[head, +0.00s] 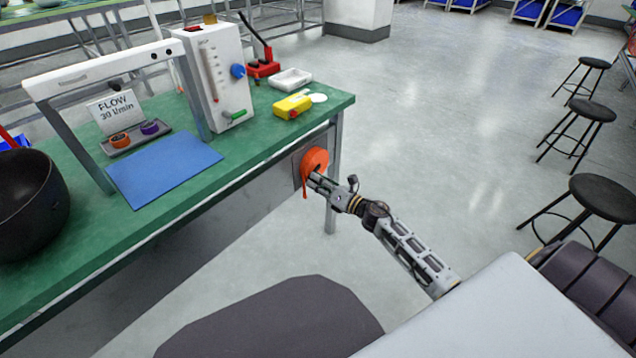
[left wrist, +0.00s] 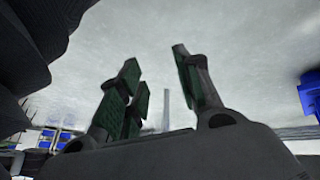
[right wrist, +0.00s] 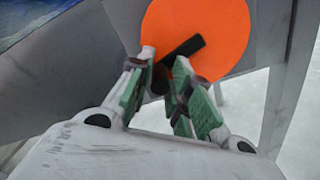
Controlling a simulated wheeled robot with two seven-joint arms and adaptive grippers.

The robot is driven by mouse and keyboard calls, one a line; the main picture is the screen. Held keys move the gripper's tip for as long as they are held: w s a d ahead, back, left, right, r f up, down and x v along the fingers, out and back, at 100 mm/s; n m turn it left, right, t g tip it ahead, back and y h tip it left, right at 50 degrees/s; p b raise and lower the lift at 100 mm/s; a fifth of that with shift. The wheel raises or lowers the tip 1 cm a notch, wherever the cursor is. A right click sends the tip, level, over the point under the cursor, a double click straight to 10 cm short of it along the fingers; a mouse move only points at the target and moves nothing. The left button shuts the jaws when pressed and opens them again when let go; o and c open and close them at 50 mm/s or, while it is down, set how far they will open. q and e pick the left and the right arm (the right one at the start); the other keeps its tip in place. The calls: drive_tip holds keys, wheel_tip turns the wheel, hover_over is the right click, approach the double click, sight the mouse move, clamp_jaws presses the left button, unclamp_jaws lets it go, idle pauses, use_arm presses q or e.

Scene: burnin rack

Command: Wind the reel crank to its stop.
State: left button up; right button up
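The orange reel (head: 316,160) is mounted on the grey panel at the right end of the green bench. In the right wrist view the reel (right wrist: 215,30) is a flat orange disc with a dark crank (right wrist: 184,50) across its face. My right gripper (head: 314,178) is at the reel's face. In its wrist view the fingers (right wrist: 164,75) are drawn in on both sides of the dark crank handle and appear closed on it; the fingers partly hide the handle. My left gripper (left wrist: 160,75) shows only in its own wrist view, open and empty.
On the green bench (head: 240,150) stand a white flow meter box (head: 215,75), a grey frame, a blue mat (head: 165,168), a yellow device (head: 292,106) and a black bowl (head: 30,205). A bench leg (head: 333,190) is beside the reel. Black stools (head: 603,198) stand at the right. The floor between is clear.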

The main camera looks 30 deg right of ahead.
clamp_jaws()
